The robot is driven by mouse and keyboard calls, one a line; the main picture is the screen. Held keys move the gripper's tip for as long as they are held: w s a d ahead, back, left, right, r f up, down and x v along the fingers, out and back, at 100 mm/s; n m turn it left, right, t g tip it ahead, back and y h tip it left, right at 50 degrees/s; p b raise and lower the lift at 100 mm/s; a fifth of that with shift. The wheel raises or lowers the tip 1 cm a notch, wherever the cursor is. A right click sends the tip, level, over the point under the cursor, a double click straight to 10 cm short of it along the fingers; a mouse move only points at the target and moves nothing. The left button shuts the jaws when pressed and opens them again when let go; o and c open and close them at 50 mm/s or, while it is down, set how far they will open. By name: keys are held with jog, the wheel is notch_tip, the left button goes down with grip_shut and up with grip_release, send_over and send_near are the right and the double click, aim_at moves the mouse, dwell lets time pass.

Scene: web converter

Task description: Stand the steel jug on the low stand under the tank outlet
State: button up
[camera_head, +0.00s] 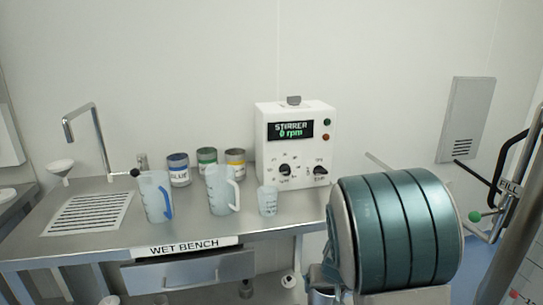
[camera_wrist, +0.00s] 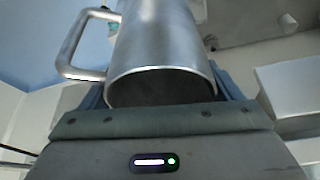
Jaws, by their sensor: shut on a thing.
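The steel jug (camera_wrist: 158,42) is a plain grey metal cylinder with a loop handle on its left side in the wrist view. My gripper (camera_wrist: 162,92) is shut on it, with grey-green pads at both sides of the jug. A dark round end of the jug faces the wrist camera. In the head view, I cannot clearly make out the jug or my gripper. I cannot make out the low stand or the outlet mouth.
The wet bench (camera_head: 95,248) holds a blue-handled jug (camera_head: 153,196), a white jug (camera_head: 219,190), a small beaker (camera_head: 267,201), several paint tins (camera_head: 207,160) and a stirrer box (camera_head: 293,150). A drain grate (camera_head: 88,213) and tap (camera_head: 97,140) are at the left.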

aim_at(328, 301)
notch_tip(328, 301, up, 7)
jog(key=p, duration=0.6)
jog(key=f, duration=0.3)
jog(key=s+f, duration=0.1)
jog(key=f, duration=0.1)
jog(key=s+f, duration=0.1)
jog(key=f, duration=0.2)
jog(key=shift+d+f, duration=0.2)
jog(key=shift+f, duration=0.15)
jog(key=shift+s+a+f, duration=0.15)
jog(key=shift+a+f, duration=0.05)
jog(key=shift+f, duration=0.45)
